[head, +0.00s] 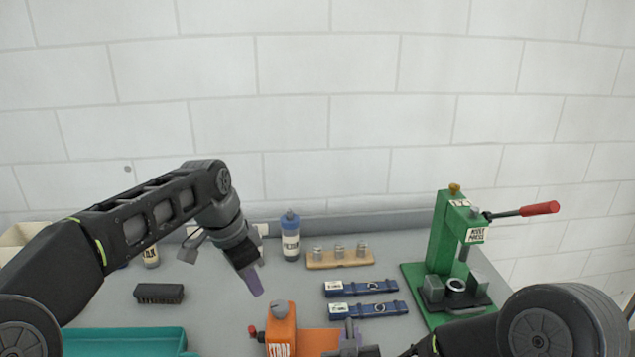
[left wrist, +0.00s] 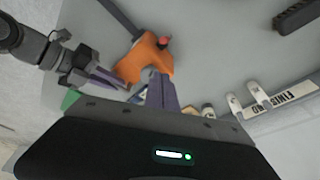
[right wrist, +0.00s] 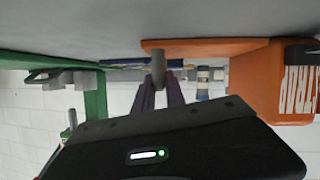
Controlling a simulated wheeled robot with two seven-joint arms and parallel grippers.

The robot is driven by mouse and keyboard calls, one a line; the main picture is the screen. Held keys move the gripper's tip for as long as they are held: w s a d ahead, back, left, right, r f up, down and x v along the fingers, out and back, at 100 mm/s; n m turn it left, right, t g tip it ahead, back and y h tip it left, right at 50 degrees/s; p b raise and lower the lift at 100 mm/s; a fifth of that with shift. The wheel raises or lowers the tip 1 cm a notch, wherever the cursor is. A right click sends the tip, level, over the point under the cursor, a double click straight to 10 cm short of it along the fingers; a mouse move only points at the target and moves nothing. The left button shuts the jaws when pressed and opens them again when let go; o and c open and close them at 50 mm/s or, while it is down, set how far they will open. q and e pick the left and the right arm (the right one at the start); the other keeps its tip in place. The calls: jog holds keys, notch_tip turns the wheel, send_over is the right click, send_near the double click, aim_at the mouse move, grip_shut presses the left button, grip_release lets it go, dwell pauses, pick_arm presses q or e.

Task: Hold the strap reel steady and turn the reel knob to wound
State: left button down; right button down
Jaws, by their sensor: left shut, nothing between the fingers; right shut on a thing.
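A green press (head: 440,272) with a red handle stands at right. Two blue straps (head: 361,287) lie behind the plate. A wooden block (head: 340,260) with metal pieces and a bottle (head: 290,240) stand at the back. A brush (head: 159,293) and teal tray (head: 125,342) are left.

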aim_at(280, 311)
pick_arm(q)
jog(key=shift+r, duration=0.35)
jog(key=shift+d, duration=0.1)
jog(key=shift+s+d+r, duration=0.25)
jog(key=shift+s+d, duration=0.3)
jog(key=shift+s, duration=0.05)
jog(key=shift+s+d+r, duration=0.25)
jog(key=shift+s+d, duration=0.3)
jog(key=shift+f, duration=0.1)
jog(key=shift+s+a+x, duration=0.15)
jog(key=shift+a+x, duration=0.05)
jog(key=shift+x, duration=0.9)
jog(key=shift+s+a+x, duration=0.15)
jog(key=shift+a+x, duration=0.1)
jog(key=shift+x, duration=0.9)
jog(key=shift+s+a+x, duration=0.15)
jog(key=shift+a+x, duration=0.05)
jog(key=shift+x, duration=0.9)
jog(key=shift+w+f, duration=0.15)
